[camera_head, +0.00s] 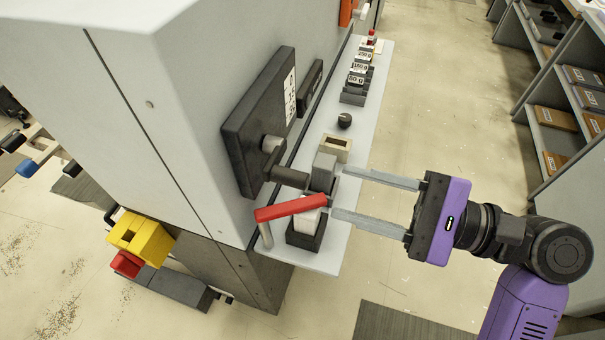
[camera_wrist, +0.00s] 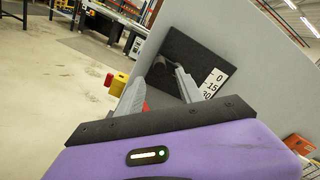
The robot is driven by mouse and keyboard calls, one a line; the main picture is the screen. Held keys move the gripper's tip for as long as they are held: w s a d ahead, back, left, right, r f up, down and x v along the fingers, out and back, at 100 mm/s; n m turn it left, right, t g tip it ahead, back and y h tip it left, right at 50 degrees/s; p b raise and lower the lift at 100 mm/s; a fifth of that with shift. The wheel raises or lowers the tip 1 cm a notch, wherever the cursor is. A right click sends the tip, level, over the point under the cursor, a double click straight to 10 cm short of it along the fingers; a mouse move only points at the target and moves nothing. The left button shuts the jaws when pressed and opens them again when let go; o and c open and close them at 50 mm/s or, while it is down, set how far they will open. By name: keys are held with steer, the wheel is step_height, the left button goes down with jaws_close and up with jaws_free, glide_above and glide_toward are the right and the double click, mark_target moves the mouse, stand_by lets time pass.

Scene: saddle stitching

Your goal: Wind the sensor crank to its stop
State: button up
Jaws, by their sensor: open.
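The sensor crank (camera_head: 290,177) sticks out from a dark plate (camera_head: 251,128) on the machine's side; its short arm hangs down from a grey hub, with a dark handle pointing right. The plate bears a white scale strip (camera_head: 290,97), which reads 0, 15, 30 in the wrist view (camera_wrist: 215,84). My gripper (camera_head: 338,191) is open, its two fingers pointing left at the handle's outer end. A small gap seems to lie between handle and fingertips. In the wrist view the crank (camera_wrist: 160,66) shows between the fingers; contact cannot be told.
A red lever (camera_head: 290,207) slants close to the lower finger. Below the handle, a pale shelf (camera_head: 372,85) carries a grey block (camera_head: 323,172), an open-topped box (camera_head: 336,147), a dark knob (camera_head: 344,120) and labelled weights (camera_head: 358,78). Open floor lies right of the shelf.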

mark_target(306, 182)
steer(key=p+x, duration=0.1)
steer(key=x, duration=0.6)
steer(key=shift+a, duration=0.25)
jaws_close()
